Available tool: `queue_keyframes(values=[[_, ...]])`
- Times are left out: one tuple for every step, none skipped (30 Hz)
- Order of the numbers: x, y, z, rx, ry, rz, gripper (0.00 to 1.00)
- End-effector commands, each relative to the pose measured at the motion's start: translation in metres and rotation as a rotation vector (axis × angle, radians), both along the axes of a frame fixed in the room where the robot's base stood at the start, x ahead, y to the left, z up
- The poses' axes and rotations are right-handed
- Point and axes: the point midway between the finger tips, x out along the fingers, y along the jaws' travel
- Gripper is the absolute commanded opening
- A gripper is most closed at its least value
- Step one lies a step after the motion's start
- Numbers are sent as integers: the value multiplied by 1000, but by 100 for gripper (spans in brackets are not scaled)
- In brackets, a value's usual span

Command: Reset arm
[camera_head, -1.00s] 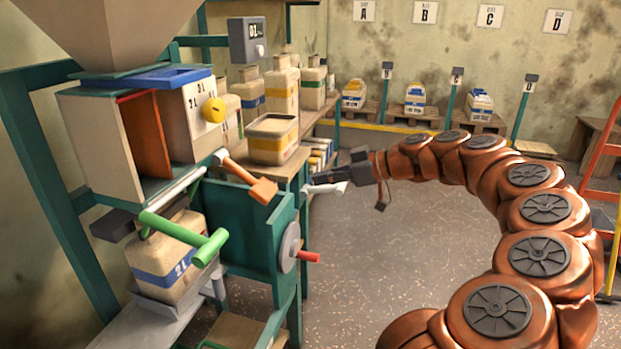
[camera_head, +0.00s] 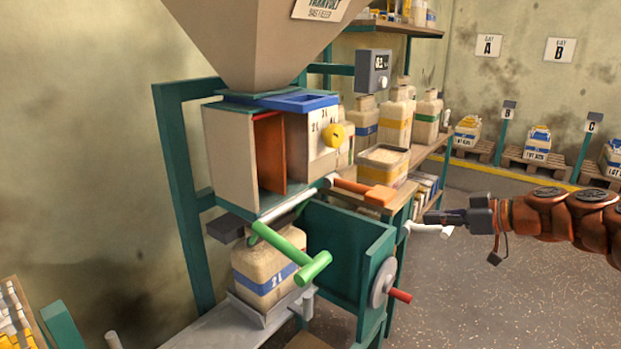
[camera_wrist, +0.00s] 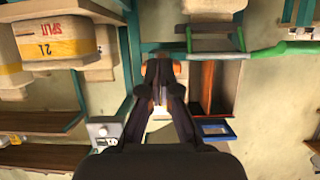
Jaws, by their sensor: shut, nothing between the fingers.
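My copper arm (camera_head: 560,215) reaches in from the right in the head view. My gripper (camera_head: 436,217) is at its left end, in the air to the right of the bag-filling machine, and it points left. A white handle (camera_head: 430,229) shows right beside the fingertips; I cannot tell whether they touch it. In the wrist view my gripper (camera_wrist: 160,80) has its fingers together with nothing visible between them.
The filler has a hopper (camera_head: 262,40), a green handle (camera_head: 290,252), an orange-tipped lever (camera_head: 362,190) and a red-handled wheel (camera_head: 384,283). A 2L bag (camera_head: 264,275) stands beneath. Shelves with bags are behind. Pallets (camera_head: 540,168) line the back wall. Open floor lies right (camera_head: 500,300).

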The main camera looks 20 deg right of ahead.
Motion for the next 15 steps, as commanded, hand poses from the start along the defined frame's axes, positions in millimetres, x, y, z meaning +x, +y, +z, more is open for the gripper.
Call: queue_keyframes(values=[[0,1,1,0,1,1,0],[0,3,2,0,3,5,0],[1,7,6,0,9,11,0],[1,13,10,1,17,18,0],[2,20,15,1,26,29,0],[2,33,23,1,46,47,0],[2,45,30,0,64,64,0],[2,59,37,2,87,83,0],[1,81,47,0,125,110,0],[-1,97,55,-2,156,129,0],[-4,114,63,-6,189,148,0],[-10,137,72,-13,239,171,0],[-15,155,78,-20,279,188,0],[-21,172,83,-27,322,200,0],[-29,192,89,-40,378,212,0]])
